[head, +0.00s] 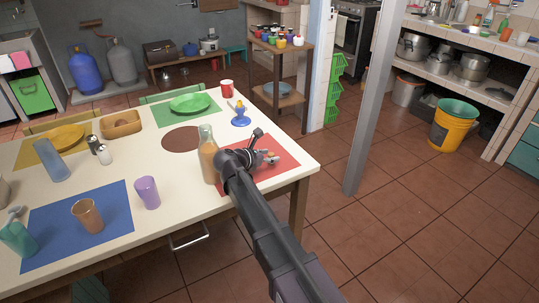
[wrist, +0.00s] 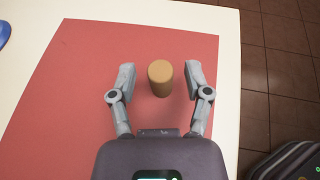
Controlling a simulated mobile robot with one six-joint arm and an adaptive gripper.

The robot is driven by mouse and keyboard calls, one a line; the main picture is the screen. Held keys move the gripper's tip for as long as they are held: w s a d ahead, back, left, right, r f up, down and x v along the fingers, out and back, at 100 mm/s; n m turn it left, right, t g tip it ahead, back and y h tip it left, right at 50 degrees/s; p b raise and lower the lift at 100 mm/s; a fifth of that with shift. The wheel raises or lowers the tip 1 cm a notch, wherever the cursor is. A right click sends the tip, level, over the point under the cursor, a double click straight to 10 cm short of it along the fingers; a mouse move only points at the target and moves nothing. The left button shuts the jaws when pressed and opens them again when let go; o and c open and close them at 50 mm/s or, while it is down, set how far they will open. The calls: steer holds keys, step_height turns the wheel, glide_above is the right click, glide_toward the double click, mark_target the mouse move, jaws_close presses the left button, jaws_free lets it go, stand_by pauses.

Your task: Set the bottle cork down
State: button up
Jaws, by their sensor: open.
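The bottle cork (wrist: 160,78) is a tan cylinder, seen in the wrist view over the red placemat (wrist: 75,75). It is between the two fingers of my gripper (wrist: 160,78), with a visible gap on each side, so my gripper is open. The cork appears to stand upright on the mat. In the head view my gripper (head: 264,147) is low over the red placemat (head: 285,148) at the table's right end. The cork is too small to make out surely there.
A glass bottle (head: 209,160) with orange-brown contents stands just left of my gripper. A blue candle holder (head: 240,119) is behind it, and a purple cup (head: 147,192) is farther left. The white table's edge (head: 313,168) is close on the right.

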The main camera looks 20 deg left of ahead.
steer(key=p+v, duration=0.4)
steer(key=v, duration=0.7)
steer(key=shift+a, duration=0.1)
stand_by(0.6)
steer(key=w+d+f+m+g, duration=0.1)
steer(key=d+f+m+g, duration=0.3)
steer(key=d, duration=0.5)
steer(key=w+d+f+m+g, duration=0.1)
steer(key=d+m, duration=0.4)
steer(key=d, duration=0.5)
steer(key=w+d+f+m+g, duration=0.1)
steer(key=d+f+m+g, duration=0.3)
steer(key=d, duration=0.5)
steer(key=s+d+f+m+g+y, duration=0.1)
steer(key=s+d+m+y, duration=0.2)
steer(key=s+d+m, duration=0.2)
steer(key=s+d+f+m+g+y, duration=0.1)
steer(key=s+d+m, duration=0.4)
steer(key=d+m, duration=0.7)
steer(key=d+g+y, duration=0.1)
steer(key=d+y, duration=0.1)
steer(key=d, duration=0.1)
steer(key=shift+f+m, duration=0.25)
steer(key=shift+m, duration=0.05)
steer(key=shift+s, duration=0.1)
